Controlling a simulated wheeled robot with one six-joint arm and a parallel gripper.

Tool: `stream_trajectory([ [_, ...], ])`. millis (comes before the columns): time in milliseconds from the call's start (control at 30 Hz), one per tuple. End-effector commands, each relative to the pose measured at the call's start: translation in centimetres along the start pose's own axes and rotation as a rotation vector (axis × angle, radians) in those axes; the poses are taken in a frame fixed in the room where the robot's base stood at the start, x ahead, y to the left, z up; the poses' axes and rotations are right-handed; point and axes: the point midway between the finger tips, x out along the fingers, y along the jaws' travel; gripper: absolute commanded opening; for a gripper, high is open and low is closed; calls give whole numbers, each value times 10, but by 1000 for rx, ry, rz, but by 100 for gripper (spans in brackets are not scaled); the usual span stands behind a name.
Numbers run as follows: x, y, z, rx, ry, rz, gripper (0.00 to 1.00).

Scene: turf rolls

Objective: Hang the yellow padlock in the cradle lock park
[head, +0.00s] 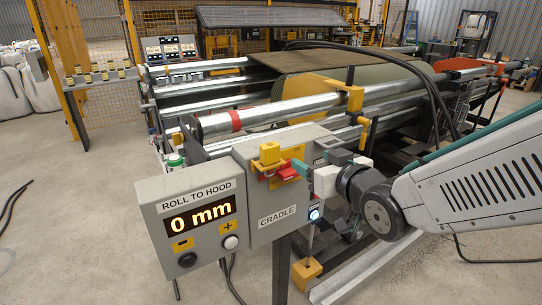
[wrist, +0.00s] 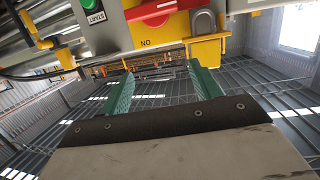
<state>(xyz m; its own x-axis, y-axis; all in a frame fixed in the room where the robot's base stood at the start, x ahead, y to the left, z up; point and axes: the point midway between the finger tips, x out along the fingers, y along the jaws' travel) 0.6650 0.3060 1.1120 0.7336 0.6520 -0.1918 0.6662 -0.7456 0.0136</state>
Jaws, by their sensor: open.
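The grey cradle box (head: 278,215), labelled CRADLE, stands at centre in the head view. A yellow block (head: 269,151), seemingly the padlock, sits at its upper front by a red handle (head: 285,173). In the wrist view a yellow piece (wrist: 208,50) with a grey arch shows at the top right, beside the red handle (wrist: 152,14); I cannot tell whether it is the same block. My gripper (wrist: 160,70) is open, with nothing visible between its green fingers. In the head view it is close to the box's right side, partly hiding it. I cannot clearly pick out the lock park.
A display box (head: 190,222) reading 0 mm stands left of the cradle box. Metal rollers (head: 270,112) run behind. A yellow block (head: 306,272) is low on the floor. Open concrete floor lies at left.

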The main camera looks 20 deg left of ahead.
Motion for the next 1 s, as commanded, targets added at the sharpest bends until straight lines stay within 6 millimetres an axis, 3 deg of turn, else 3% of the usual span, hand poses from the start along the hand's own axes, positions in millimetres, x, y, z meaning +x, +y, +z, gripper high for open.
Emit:
stream_trajectory([
  [33,8,-19,0,-2,45,-42,64],
  [100,15,-37,-4,-2,109,-85,64],
  [233,20,-56,-9,0,176,-130,64],
  [800,86,-73,-27,1,194,-136,64],
  [1000,94,-74,-28,1,194,-136,64],
])
